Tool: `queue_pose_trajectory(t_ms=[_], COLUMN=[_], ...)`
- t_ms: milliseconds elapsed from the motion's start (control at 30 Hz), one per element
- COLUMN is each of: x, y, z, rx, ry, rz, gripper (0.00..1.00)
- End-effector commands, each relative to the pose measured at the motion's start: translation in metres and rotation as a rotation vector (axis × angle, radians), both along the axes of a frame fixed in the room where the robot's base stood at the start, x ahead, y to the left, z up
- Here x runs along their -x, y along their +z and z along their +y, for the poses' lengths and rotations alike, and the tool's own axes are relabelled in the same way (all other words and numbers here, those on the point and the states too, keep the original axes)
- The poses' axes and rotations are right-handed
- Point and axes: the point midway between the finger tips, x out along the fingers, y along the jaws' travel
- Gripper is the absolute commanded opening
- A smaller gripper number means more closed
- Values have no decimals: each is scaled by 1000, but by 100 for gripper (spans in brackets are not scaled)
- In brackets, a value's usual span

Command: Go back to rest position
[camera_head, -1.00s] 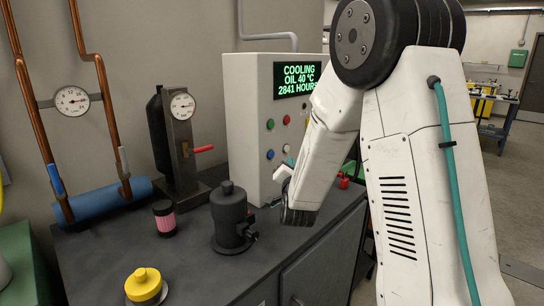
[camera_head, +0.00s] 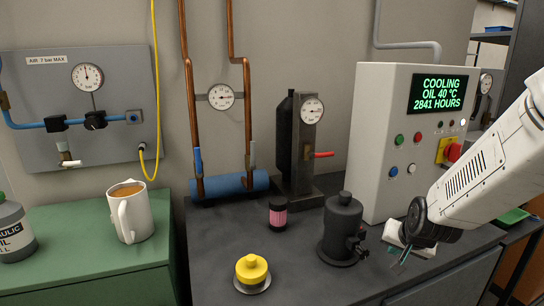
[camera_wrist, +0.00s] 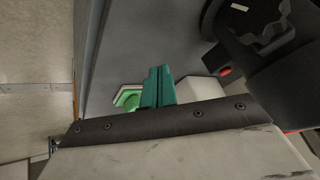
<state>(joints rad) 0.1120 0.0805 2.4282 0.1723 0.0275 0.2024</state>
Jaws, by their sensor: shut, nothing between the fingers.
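My gripper (camera_head: 401,259) is low at the right of the head view, over the dark bench top (camera_head: 310,275), just right of the black lidded pot (camera_head: 341,230). It is empty. In the wrist view its teal fingers (camera_wrist: 158,88) lie together, shut. My white arm reaches in from the right edge of the head view, in front of the grey control cabinet (camera_head: 385,130). The black fitting at my wrist hides part of the gripper in the head view.
A yellow-knobbed part (camera_head: 252,270) and a pink-and-black jar (camera_head: 278,214) stand on the bench. A black gauge stand (camera_head: 300,150) and a blue cylinder (camera_head: 230,184) are behind. A mug (camera_head: 130,215) stands on a green cabinet at left. The bench front is clear.

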Motion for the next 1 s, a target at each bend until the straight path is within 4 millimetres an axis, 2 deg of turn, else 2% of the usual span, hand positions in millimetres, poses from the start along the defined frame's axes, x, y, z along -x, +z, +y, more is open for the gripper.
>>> queue_pose_trajectory(t_ms=[167, 200, 400, 500, 633, 800, 1000], x=[87, 110, 213, 255, 284, 292, 293], y=[31, 40, 86, 107, 126, 141, 145], z=[28, 33, 46, 47, 48, 50, 52], rx=[-1, 2, 29, 49, 81, 108, 115], ry=[181, 222, 380, 426, 449, 455, 460], rz=[276, 336, 565, 621, 604, 516, 493], gripper=[0, 0, 0, 0, 0, 0, 0])
